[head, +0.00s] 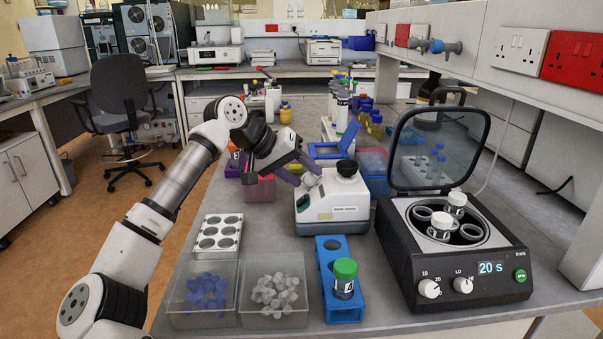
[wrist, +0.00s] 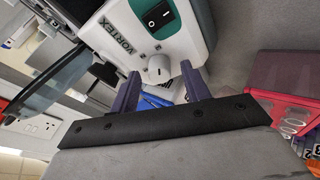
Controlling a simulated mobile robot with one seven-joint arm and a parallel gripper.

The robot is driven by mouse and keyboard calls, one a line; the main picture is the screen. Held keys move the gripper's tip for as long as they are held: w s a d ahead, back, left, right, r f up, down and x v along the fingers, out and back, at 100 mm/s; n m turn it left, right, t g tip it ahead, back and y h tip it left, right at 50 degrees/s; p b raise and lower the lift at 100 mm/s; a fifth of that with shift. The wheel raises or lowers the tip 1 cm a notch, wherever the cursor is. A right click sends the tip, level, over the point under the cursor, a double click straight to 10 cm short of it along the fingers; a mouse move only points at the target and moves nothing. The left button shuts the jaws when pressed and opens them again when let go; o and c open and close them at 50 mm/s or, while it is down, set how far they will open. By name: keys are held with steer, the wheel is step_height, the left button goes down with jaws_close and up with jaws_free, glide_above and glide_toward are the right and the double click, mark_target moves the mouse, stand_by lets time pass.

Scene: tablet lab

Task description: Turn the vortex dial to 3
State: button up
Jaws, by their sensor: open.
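The vortex mixer (head: 333,205) is a white and grey box with a black cup on top, standing mid-bench in the head view. In the wrist view its panel (wrist: 135,40) shows the word VORTEX, a black rocker switch (wrist: 157,15) and a white round dial (wrist: 158,69). My gripper (head: 302,170) is at the mixer's left side in the head view. In the wrist view its two purple fingers are apart, one on each side of the dial; I cannot tell whether they touch it. The dial's number marks are too small to read.
A black centrifuge (head: 465,255) with its lid raised stands to the right. A blue rack (head: 342,308) with a green-capped tube (head: 344,280), two clear bins (head: 203,318) of caps and a white well tray (head: 215,236) are in front. A blue open box (head: 330,150) stands behind the mixer.

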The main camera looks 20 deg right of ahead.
steer(key=v, duration=1.3)
steer(key=shift+a+r+b, duration=0.2)
steer(key=shift+r+b, duration=0.05)
steer(key=shift+b, duration=0.05)
